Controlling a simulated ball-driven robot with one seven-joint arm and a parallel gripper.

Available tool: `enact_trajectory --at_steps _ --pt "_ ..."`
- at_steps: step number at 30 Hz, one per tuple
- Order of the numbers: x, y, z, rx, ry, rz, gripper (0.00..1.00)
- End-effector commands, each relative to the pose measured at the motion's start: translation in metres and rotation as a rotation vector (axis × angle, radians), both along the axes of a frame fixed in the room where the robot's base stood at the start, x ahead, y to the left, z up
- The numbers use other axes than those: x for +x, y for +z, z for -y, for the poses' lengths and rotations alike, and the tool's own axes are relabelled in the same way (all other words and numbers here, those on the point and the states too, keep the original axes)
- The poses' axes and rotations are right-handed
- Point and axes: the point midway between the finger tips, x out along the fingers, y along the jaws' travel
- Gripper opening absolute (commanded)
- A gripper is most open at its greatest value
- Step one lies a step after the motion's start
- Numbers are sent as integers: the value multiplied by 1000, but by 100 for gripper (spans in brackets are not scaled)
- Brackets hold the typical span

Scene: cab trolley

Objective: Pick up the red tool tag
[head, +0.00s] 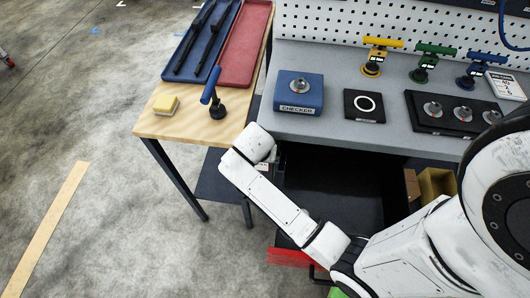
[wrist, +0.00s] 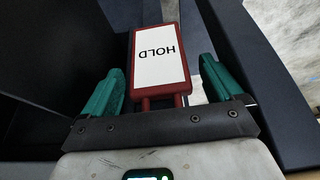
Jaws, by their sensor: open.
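The red tool tag (wrist: 186,92), a red-framed plate with a white face reading HOLD upside down, shows in the middle of the wrist view. Two short red prongs extend from its near end toward my gripper. My gripper (wrist: 161,68) is open, with one teal finger on each side of the tag and a narrow gap visible on both sides. I cannot tell how deep the tag sits between the fingers. In the head view the tag and my fingertips are hidden; my white arm reaches to beside the wooden table's near right corner.
An open drawer (head: 330,195) lies under the grey bench (head: 340,133). The wooden table (head: 180,127) holds a yellow sponge (head: 165,105), a blue-handled tool (head: 213,92) and trays. Dark panels stand close around the tag in the wrist view. A blue checker box (head: 298,90) sits on the bench.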

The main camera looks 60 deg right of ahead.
Motion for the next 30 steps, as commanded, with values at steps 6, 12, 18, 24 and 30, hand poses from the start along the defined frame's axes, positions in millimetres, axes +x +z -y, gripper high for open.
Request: enact_trajectory --at_steps 6,12,18,24,30 --pt "0 -3 -3 -1 -1 1 94" --pt "0 -3 -3 -1 -1 1 81" --pt "0 -3 -3 -1 -1 1 62" --pt "0 -3 -3 -1 -1 1 43" --pt "0 -3 -3 -1 0 0 38"
